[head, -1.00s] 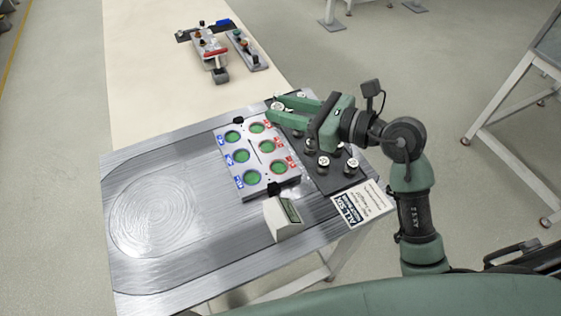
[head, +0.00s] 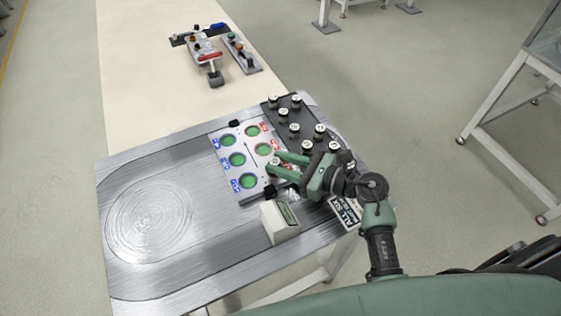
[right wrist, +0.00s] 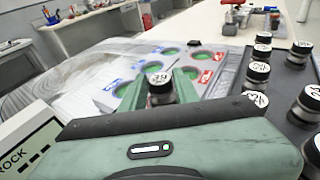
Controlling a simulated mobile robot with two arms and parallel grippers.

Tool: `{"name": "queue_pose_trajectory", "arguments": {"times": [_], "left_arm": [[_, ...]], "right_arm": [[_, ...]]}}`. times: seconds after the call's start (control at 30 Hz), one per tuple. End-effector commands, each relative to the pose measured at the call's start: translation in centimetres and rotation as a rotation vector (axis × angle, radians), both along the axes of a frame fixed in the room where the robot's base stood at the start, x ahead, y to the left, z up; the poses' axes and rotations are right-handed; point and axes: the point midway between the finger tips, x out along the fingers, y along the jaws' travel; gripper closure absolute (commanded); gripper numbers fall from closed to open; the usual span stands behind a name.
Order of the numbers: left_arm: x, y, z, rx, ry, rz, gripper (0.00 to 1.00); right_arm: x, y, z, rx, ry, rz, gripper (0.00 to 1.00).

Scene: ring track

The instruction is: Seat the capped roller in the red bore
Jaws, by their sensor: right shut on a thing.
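My right gripper (head: 276,165) is shut on a capped roller (right wrist: 159,87), which has a white marked cap with a dark rim and stands upright between the fingers. In the head view the gripper is over the lower right part of the bore plate (head: 249,198). The plate has two columns of green-floored bores, with blue labels on the left and red labels on the right. The upper red-label bore (head: 252,131) and the middle red-label bore (head: 263,149) look empty. The lower red-label bore is hidden by the gripper. I cannot tell whether the roller touches the plate. My left gripper is not in view.
A dark rack (head: 309,130) with several capped rollers stands right of the plate. A white box with a small display (head: 280,221) sits near the front edge. A printed card (head: 345,213) is partly behind my arm. The metal table (head: 150,270) is clear at left.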

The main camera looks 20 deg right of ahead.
Motion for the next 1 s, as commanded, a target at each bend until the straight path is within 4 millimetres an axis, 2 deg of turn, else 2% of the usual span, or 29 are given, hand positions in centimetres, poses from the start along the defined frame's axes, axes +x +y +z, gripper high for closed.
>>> {"name": "queue_pose_trajectory", "arguments": {"times": [0.33, 0.37, 0.4, 0.43, 0.8, 1.0], "left_arm": [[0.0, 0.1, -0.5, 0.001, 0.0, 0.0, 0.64], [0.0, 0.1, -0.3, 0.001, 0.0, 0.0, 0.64], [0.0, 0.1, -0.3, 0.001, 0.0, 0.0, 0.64], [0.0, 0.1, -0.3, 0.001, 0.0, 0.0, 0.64], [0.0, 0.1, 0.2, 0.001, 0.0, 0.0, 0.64], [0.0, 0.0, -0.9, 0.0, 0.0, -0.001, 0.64]], "right_arm": [[0.0, 0.0, -0.4, -0.001, -0.002, 0.0, 1.0], [0.0, 0.0, -0.3, 0.0, -0.001, 0.0, 0.64], [0.0, 0.0, -0.2, 0.0, -0.001, 0.0, 0.53], [0.0, 0.0, -0.2, 0.0, -0.001, 0.0, 0.48], [0.0, 0.0, 0.2, 0.001, -0.001, 0.0, 0.48], [-2.1, -2.1, 0.3, -0.005, -0.001, 0.002, 0.48]]}}
